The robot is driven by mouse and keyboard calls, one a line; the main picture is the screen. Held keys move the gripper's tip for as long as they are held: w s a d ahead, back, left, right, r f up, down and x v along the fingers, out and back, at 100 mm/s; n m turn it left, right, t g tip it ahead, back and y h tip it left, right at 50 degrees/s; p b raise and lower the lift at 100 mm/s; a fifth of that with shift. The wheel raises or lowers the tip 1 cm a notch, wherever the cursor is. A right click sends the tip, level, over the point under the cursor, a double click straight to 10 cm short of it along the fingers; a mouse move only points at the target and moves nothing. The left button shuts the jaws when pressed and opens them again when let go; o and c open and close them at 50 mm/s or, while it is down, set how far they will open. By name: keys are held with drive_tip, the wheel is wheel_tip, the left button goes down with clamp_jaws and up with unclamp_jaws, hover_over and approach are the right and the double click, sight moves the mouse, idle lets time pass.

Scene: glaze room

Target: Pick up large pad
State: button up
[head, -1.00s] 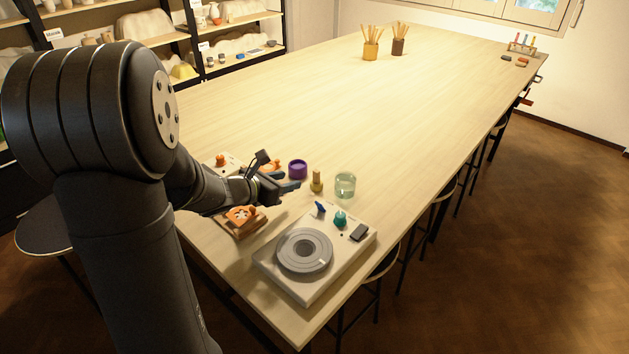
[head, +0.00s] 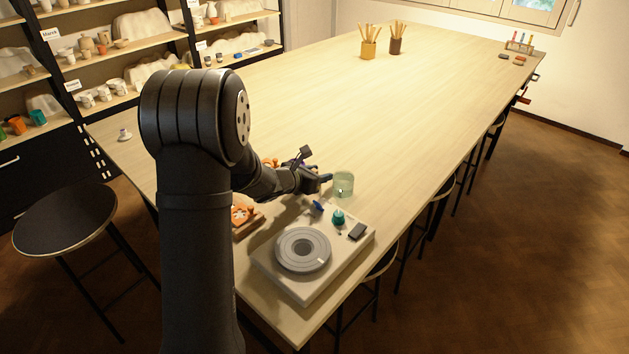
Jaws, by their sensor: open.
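No thing in view is plainly marked as the large pad. The pale base (head: 283,275) with a round grey disc (head: 302,249) stands at the near corner of the table. On its back part are a blue piece (head: 317,207), a teal knobbed piece (head: 338,217) and a dark flat block (head: 357,231); any of these may be a pad. My gripper (head: 327,178) is open and appears empty, above the table just behind the blue piece and left of the clear glass jar (head: 344,184). My arm and gripper hide the purple pot and yellow bottle almost wholly.
An orange piece (head: 242,214) on a wooden block lies left of the base, partly behind my arm. Two pots of brushes, yellow (head: 368,49) and brown (head: 396,46), stand far back. The table's middle is clear. Stools (head: 66,217) flank the table.

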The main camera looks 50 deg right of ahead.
drive_tip(key=shift+d, duration=0.15)
clamp_jaws()
drive_tip(key=shift+r, duration=0.1)
